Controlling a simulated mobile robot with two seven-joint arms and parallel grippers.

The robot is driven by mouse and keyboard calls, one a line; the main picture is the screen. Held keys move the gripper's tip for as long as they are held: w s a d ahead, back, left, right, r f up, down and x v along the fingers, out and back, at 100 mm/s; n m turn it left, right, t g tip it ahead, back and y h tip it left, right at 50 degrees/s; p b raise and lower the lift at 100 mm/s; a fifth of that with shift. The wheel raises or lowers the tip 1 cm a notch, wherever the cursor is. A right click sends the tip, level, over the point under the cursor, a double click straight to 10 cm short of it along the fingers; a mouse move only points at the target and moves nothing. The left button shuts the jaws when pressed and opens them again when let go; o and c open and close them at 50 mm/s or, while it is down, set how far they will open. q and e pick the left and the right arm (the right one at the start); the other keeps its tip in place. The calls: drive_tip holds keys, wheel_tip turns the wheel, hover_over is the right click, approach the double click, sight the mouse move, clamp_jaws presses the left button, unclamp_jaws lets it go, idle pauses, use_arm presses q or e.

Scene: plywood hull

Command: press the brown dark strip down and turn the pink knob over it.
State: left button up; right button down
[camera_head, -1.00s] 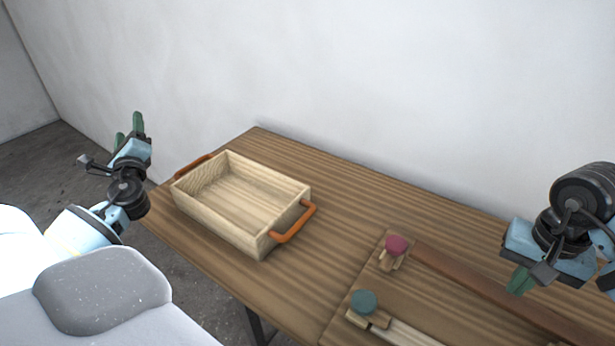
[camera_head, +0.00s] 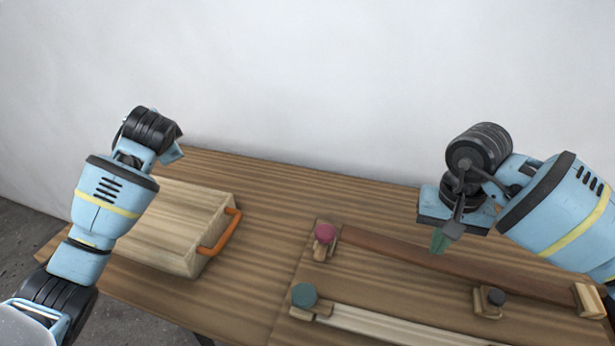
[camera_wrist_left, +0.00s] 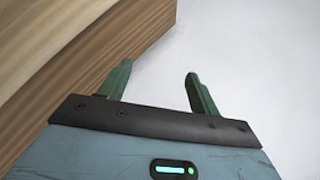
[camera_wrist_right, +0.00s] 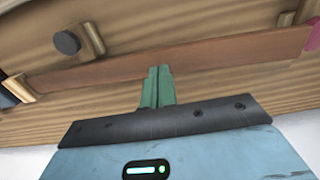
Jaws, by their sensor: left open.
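The brown dark strip (camera_head: 450,261) runs across the board from beside the pink knob (camera_head: 325,233) to a pale wooden block (camera_head: 590,300). The pink knob sits on a small wooden piece at the strip's left end. I cannot tell whether the strip lies fully flat. My right gripper (camera_head: 438,241) is above the strip, nearer its left half, fingertips together with nothing seen between them. In the right wrist view the strip (camera_wrist_right: 215,57) passes beyond the fingertips, and the knob (camera_wrist_right: 314,36) shows at the right edge. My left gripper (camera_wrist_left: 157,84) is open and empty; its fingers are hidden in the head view.
A wooden tray (camera_head: 185,250) with an orange handle (camera_head: 222,235) stands at the left, partly behind my left arm. A teal knob (camera_head: 304,295) and a pale strip (camera_head: 385,328) lie in front. A dark knob (camera_head: 495,297) sits before the brown strip. A wall rises behind.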

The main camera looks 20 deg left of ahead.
use_arm(q)
drive_tip(key=w+d+r+m+h, duration=0.1)
drive_tip(key=w+d+m+h, duration=0.1)
drive_tip(key=d, duration=0.5)
drive_tip(key=w+d+r+m+h, duration=0.1)
drive_tip(key=w+d+m+h, duration=0.1)
drive_tip(key=d, duration=0.4)
drive_tip(key=m+g+h, duration=0.3)
drive_tip(key=m+g, duration=0.5)
drive_tip(key=m, duration=0.7)
approach(325, 230)
drive_tip(key=shift+w+a+f, duration=0.1)
drive_tip(key=shift+f, duration=4.4)
drive_tip(key=shift+c, duration=0.4)
drive_tip(key=c, duration=1)
